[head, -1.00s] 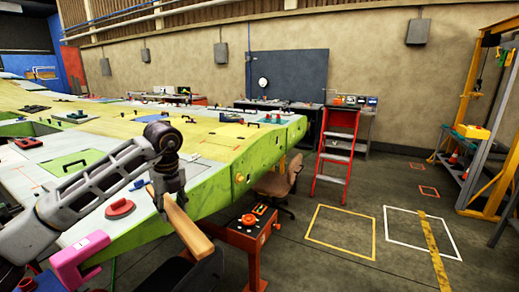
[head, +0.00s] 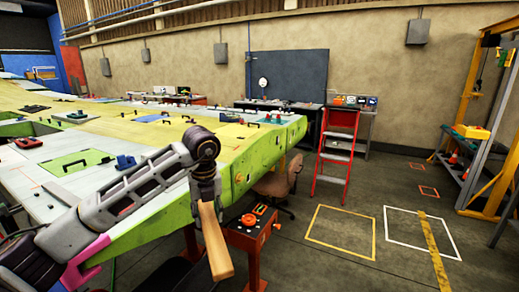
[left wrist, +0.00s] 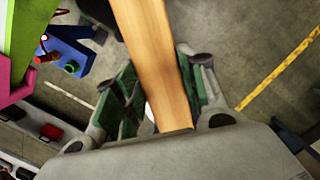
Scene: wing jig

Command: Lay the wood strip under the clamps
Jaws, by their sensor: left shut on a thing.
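The wood strip (head: 215,243) is a plain light-brown bar. My left gripper (head: 207,197) is shut on its upper end, and the strip hangs down, slightly tilted, in front of the wing's green edge. In the left wrist view the strip (left wrist: 155,55) lies between the two green-padded fingers of the left gripper (left wrist: 165,97). The wing (head: 272,143) has a green side and a yellow and grey top. Small dark handles and a blue fixture (head: 125,162) stand on it; I cannot tell which fittings are the clamps. My right gripper is not in view.
A red stand (head: 247,238) with an orange knob is just right of the strip. A pink bracket (head: 85,262) is partly hidden by my arm. A chair (head: 278,180) and a red stepladder (head: 337,150) stand beyond. The marked floor at right is open.

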